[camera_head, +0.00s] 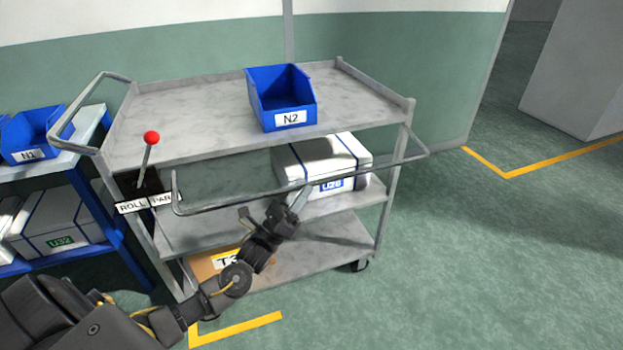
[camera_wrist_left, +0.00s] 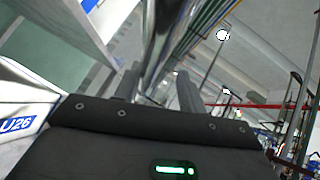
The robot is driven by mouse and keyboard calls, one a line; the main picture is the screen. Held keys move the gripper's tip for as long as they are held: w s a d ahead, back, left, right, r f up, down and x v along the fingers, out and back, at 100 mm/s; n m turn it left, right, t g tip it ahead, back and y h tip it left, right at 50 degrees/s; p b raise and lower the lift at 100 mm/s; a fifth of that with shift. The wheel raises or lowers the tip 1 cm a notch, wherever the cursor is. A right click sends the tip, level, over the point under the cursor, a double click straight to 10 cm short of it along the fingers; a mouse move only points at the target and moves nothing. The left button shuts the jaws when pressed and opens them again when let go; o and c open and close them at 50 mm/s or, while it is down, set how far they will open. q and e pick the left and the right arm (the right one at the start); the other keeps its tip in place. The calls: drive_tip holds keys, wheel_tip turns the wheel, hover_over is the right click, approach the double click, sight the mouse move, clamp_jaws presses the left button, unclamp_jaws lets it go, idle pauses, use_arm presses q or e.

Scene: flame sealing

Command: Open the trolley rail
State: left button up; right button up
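The grey trolley (camera_head: 190,115) has three shelves. Its thin metal rail (camera_head: 230,201) runs along the front below the top shelf, from a bent left end near the ROLL/PARK label to a bend at the right post. My left gripper (camera_head: 274,206) is at the middle of the rail, with its fingers spread. In the left wrist view the two fingers (camera_wrist_left: 157,88) stand apart, and a shiny bar passes between or just beyond them. I cannot tell whether they touch it. My right gripper is not in view.
A blue N2 bin (camera_head: 282,98) sits on the top shelf, a white U26 box (camera_head: 318,163) on the middle one and a cardboard box (camera_head: 205,266) on the bottom. A red-knobbed lever (camera_head: 151,139) stands at left, near a blue rack (camera_head: 90,180). Floor is clear at right.

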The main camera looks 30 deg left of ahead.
use_arm(q)
drive_tip(key=v, duration=0.3)
drive_tip(key=shift+s+f, duration=0.25)
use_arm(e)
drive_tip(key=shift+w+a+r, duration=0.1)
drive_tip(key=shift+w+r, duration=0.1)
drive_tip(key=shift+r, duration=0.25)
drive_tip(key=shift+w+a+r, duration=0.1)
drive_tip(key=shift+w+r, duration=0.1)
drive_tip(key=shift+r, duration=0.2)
